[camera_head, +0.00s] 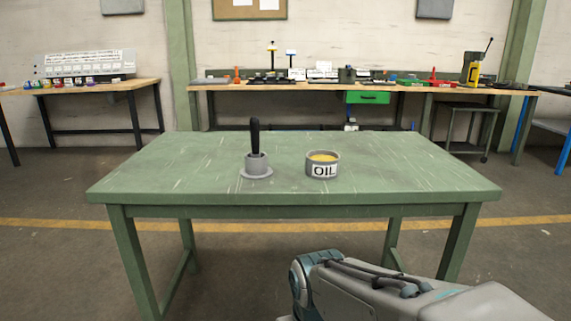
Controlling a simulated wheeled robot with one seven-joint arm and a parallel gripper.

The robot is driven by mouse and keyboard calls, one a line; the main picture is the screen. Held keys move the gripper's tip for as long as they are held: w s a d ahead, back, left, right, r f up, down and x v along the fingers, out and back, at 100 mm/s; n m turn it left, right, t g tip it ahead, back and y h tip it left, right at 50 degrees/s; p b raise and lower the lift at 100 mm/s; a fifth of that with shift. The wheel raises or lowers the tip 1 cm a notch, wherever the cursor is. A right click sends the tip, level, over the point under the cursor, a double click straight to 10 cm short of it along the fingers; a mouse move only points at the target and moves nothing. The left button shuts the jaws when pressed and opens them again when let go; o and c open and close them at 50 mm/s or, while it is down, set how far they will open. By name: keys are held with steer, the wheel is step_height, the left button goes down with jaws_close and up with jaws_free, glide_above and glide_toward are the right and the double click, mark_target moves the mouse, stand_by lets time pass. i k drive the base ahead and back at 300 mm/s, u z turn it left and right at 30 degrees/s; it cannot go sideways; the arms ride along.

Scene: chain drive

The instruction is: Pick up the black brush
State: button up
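The black brush (255,135) stands upright in a small grey holder (257,167) with a wide round base, on the green table (150,176). Only its dark upper part shows; its lower end is hidden inside the holder. My arm reaches in from the bottom right, in front of the table and well short of the brush. My gripper itself cannot be made out in this view.
A grey tin labelled OIL (323,166) with yellowish contents stands right of the holder, a small gap apart. The rest of the tabletop is clear. Workbenches (290,87) with tools stand along the back wall.

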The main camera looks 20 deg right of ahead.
mark_target(255, 120)
steer(key=u, duration=1.8)
steer(key=i, duration=1.6)
steer(key=z, duration=2.3)
